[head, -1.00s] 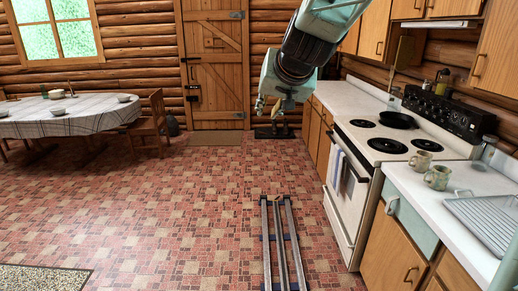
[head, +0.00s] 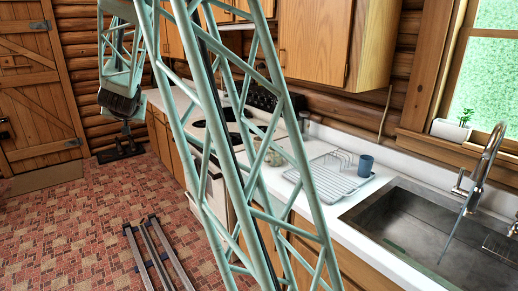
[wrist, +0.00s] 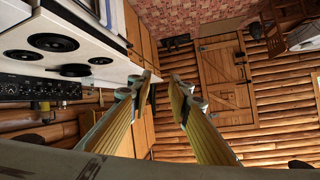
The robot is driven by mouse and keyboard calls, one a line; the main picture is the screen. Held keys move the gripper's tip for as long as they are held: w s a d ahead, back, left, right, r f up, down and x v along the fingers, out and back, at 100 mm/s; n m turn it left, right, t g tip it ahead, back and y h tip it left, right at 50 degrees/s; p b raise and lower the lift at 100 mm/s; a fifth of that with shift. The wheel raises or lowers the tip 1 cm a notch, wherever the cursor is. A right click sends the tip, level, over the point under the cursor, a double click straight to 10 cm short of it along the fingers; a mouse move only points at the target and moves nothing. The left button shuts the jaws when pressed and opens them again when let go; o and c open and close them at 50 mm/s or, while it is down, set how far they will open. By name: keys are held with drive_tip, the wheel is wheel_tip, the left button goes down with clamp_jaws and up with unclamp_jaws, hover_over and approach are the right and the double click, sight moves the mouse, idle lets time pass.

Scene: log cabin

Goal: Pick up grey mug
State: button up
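A dark blue-grey cup (head: 366,165) stands upright on the white counter, right of the dish rack, in the head view; I see no handle on it. A greenish-beige mug (head: 275,156) stands farther left on the counter, partly hidden by my lattice structure. I cannot tell from this view which one is the grey mug. My gripper (wrist: 161,77) is open and empty in the wrist view, its two fingers apart. It is away from the cups, and no mug shows in the wrist view.
A dish rack (head: 328,175) stands on the counter beside the sink (head: 425,235) with its tall faucet (head: 485,165). The stove (wrist: 55,45) and a pan (wrist: 75,70) show in the wrist view. Wall cabinets (head: 330,40) hang above the counter. The tiled floor is mostly clear.

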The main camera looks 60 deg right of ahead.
drive_tip(key=d+f+m+g+h+p, duration=0.15)
drive_tip(key=d+f, duration=0.25)
drive_tip(key=d, duration=0.5)
drive_tip(key=w+d+f+m+g+h, duration=0.1)
drive_tip(key=d+f+m+h, duration=0.15)
drive_tip(key=d+f, duration=0.4)
drive_tip(key=d+f+m+g+h, duration=0.1)
drive_tip(key=d+f+g+h, duration=0.15)
drive_tip(key=d, duration=0.85)
drive_tip(key=s+d+f+m+g+h+p, duration=0.1)
drive_tip(key=s+d+f+m+g+h, duration=0.3)
drive_tip(key=s+d+f, duration=1)
wheel_tip(320, 180, down, 3)
drive_tip(key=s+g+h, duration=0.1)
drive_tip(key=g, duration=0.2)
drive_tip(key=shift+s+d+m+g+p, duration=0.3)
drive_tip(key=shift+s+d+m+g, duration=0.05)
drive_tip(key=shift+m+g, duration=0.05)
drive_tip(key=shift+d, duration=0.1)
drive_tip(key=shift+s+d+b, duration=0.2)
drive_tip(key=shift+d+b, duration=0.05)
drive_tip(key=shift+d, duration=1.85)
drive_tip(key=shift+s+d+b, duration=0.15)
drive_tip(key=shift+d+b, duration=0.05)
drive_tip(key=shift+d, duration=1.9)
drive_tip(key=shift+d, duration=0.1)
